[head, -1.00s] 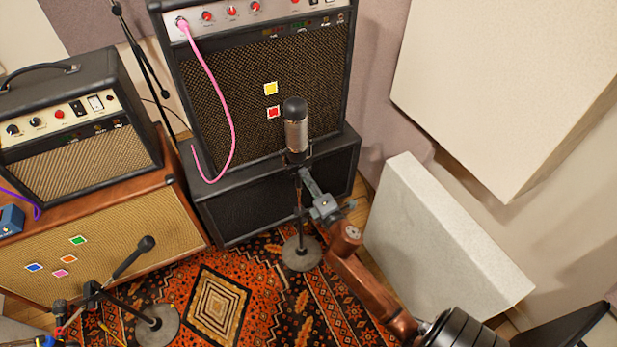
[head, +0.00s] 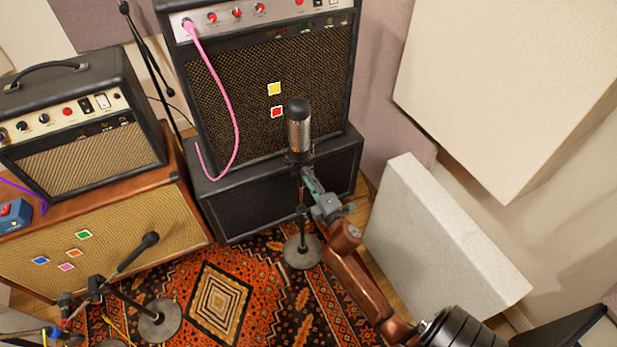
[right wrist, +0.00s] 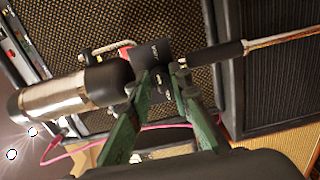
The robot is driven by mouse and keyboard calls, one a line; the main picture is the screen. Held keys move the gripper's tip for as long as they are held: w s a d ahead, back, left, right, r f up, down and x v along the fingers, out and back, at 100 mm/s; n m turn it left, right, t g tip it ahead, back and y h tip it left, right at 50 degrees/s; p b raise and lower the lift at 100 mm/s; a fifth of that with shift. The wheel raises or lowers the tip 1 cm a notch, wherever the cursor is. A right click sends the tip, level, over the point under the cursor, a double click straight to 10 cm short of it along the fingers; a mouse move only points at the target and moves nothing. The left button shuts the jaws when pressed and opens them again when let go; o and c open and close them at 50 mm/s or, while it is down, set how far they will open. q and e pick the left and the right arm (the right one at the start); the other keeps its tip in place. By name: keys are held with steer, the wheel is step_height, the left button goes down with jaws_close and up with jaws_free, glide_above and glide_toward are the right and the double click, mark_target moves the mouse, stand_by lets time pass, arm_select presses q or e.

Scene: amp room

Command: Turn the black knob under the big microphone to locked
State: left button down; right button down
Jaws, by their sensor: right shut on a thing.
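The big microphone (head: 299,130), black with a silver grille body, stands upright on a thin stand in front of the tall amp. It also shows lying sideways in the right wrist view (right wrist: 62,98). My right gripper (head: 309,176) reaches in from the lower right to just under it. In the right wrist view its green fingers (right wrist: 152,88) close at the black mount below the microphone (right wrist: 158,62). The right gripper is shut on the black knob, which the fingers mostly hide. The knob's setting cannot be read. My left gripper is not in view.
The tall amp (head: 262,70) with a pink cable stands on a black cabinet (head: 345,168) behind the microphone. A grey panel (head: 440,240) leans to the right. Patterned rug (head: 262,300) covers the floor.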

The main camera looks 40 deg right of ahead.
steer(key=c, duration=1.8)
jaws_free()
steer(key=v, duration=1.2)
